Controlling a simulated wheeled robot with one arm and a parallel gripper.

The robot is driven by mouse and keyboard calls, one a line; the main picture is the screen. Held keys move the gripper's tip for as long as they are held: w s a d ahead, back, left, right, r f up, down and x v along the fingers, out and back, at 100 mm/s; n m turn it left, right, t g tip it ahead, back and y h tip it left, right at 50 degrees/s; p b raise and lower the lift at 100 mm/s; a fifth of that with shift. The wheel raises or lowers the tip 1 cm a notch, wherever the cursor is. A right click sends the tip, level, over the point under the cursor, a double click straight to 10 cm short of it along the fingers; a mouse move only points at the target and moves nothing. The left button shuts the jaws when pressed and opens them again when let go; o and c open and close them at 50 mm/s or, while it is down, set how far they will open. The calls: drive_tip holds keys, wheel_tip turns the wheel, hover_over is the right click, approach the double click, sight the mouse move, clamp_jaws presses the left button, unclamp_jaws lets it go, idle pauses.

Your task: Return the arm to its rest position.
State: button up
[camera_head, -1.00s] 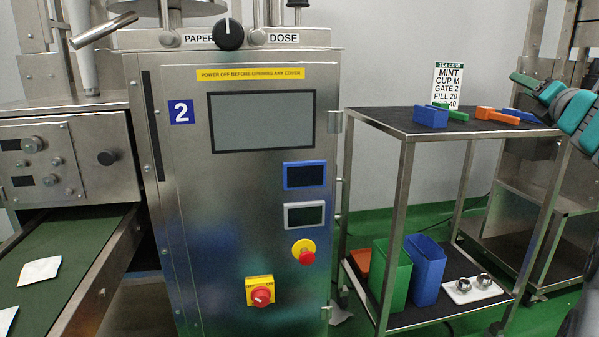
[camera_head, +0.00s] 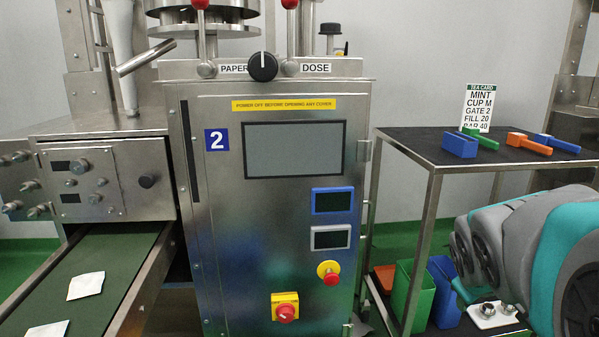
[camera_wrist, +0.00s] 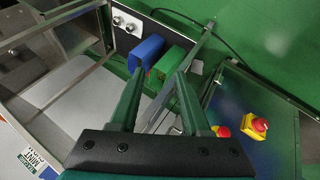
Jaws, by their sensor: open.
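My gripper (camera_wrist: 158,100) shows in the wrist view with its two green fingers spread apart and nothing between them. Beyond the fingers are the cart's lower shelf and the front of the machine, seen from above at a tilt. In the head view my teal and grey arm fills the lower right, in front of the cart's right side.
The steel machine (camera_head: 270,215) marked 2 stands in the centre. A conveyor (camera_head: 100,255) with white teabags is at left.

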drive_tip(key=s+a+f+m+g+y+p, duration=0.1)
drive_tip(key=s+a+f+g+y, duration=0.1)
drive_tip(key=s+a, duration=0.6)
drive_tip(key=s+a+f+m+g+y+p, duration=0.1)
drive_tip(key=s+a+f+m+g+y, duration=0.1)
drive_tip(key=s+a+f+g, duration=0.3)
drive_tip(key=s+a+f, duration=0.1)
drive_tip(key=s+a, duration=0.3)
drive_tip(key=s, duration=0.4)
drive_tip(key=shift+s+a+f, duration=0.15)
drive_tip(key=shift+s+f, duration=0.05)
drive_tip(key=shift+s, duration=0.05)
